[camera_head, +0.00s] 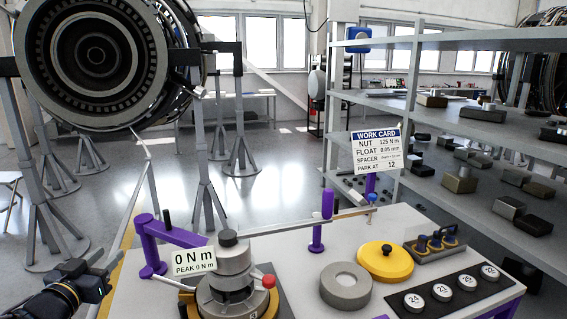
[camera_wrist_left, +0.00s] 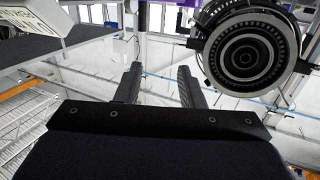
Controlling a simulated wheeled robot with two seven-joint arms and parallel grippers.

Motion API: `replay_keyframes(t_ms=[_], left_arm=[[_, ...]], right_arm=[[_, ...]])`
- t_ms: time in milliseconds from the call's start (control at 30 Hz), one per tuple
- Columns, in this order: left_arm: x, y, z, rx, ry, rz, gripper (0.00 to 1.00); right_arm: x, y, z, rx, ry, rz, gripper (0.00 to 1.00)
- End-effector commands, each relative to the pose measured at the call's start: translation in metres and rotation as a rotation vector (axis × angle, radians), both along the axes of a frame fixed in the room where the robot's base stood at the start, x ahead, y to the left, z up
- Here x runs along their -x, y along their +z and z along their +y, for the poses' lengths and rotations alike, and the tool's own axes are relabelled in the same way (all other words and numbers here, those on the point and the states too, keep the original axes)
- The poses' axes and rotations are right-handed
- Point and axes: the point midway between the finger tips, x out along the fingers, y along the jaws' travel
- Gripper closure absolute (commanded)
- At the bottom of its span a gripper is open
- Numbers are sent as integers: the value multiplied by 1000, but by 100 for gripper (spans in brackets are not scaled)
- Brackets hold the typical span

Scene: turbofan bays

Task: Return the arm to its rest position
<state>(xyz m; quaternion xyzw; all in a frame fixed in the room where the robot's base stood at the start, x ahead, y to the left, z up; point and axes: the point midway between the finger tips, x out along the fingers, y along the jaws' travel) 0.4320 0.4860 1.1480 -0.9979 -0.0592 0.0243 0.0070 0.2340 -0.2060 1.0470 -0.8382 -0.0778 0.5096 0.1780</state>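My left gripper (camera_head: 98,276) is at the lower left of the head view, beside the left edge of the workbench and apart from the things on it. In the left wrist view its two dark fingers (camera_wrist_left: 158,84) stand apart with nothing between them. My right gripper shows in neither view.
The bench (camera_head: 300,262) bears a grey fixture (camera_head: 233,262) with a purple arm (camera_head: 150,240), a grey ring (camera_head: 345,286), a yellow disc (camera_head: 385,261) and a dark strip of numbered pieces (camera_head: 450,292). A turbofan (camera_head: 95,55) stands back left; shelves (camera_head: 450,117) stand right.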

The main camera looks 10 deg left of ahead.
Motion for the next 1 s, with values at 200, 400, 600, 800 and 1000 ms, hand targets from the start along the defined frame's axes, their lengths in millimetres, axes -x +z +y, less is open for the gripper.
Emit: replay_keyframes(t_ms=[200, 400, 600, 800, 1000], left_arm=[[5, 7, -15, 35, 129, 76, 65], [32, -9, -57, 149, 222, 260, 65], [100, -61, -163, 344, 101, 629, 65], [167, -93, -248, 433, -137, 903, 65], [197, -101, -279, 454, -252, 1005, 65]], right_arm=[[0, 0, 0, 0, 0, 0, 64], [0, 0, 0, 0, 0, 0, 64], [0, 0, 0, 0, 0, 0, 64], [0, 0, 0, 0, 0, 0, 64], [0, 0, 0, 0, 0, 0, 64]])
